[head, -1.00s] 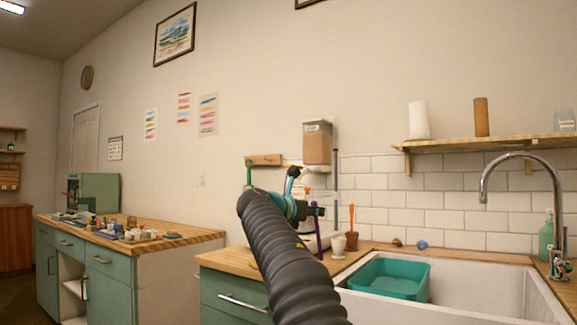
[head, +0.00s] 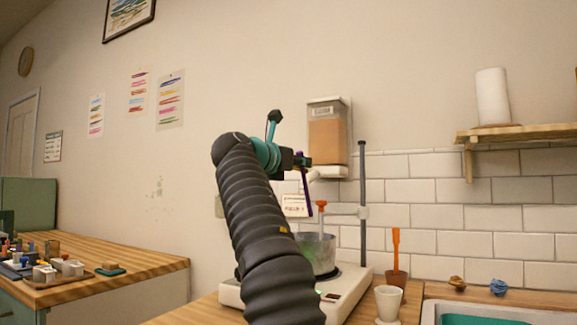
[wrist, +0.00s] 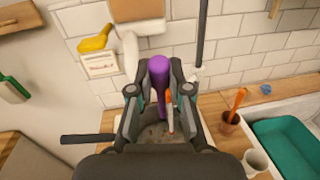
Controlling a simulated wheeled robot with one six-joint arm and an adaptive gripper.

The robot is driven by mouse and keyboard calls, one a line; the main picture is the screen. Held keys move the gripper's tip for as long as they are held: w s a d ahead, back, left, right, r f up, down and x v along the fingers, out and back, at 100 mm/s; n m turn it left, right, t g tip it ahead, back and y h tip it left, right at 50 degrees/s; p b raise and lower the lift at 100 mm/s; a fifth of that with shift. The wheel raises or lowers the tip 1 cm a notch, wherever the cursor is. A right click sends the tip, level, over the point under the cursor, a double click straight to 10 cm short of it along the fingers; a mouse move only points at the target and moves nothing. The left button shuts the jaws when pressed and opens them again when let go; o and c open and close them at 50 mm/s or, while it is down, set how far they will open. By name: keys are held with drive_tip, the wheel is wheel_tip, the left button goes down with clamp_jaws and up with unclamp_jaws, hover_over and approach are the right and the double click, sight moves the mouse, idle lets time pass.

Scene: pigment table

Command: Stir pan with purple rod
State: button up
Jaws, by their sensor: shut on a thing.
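My gripper (head: 300,160) is shut on the purple rod (head: 306,190), which hangs slightly tilted from the jaws. In the wrist view the rod (wrist: 159,72) sits between both fingers of my gripper (wrist: 158,88). The pan (head: 322,250) is a grey see-through vessel with something green inside, on a white hot plate (head: 345,290). The rod's lower end appears above the pan's rim in the head view. My arm hides the pan's left part. In the wrist view the pan (wrist: 150,133) is partly hidden behind my gripper.
A thin rod with an orange top (head: 321,212) stands in the pan, near a dark upright stand (head: 362,200). A dispenser (head: 328,130) hangs above on the wall. A white cup (head: 388,302) and a brown pot with an orange tool (head: 396,270) stand to the right, before the sink.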

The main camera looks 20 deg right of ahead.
drive_tip(key=shift+w+a, duration=0.1)
drive_tip(key=shift+a, duration=0.05)
wheel_tip(320, 180, down, 12)
drive_tip(key=b, duration=0.3)
drive_tip(key=shift+b, duration=0.4)
idle(1.0)
drive_tip(key=shift+d, duration=0.2)
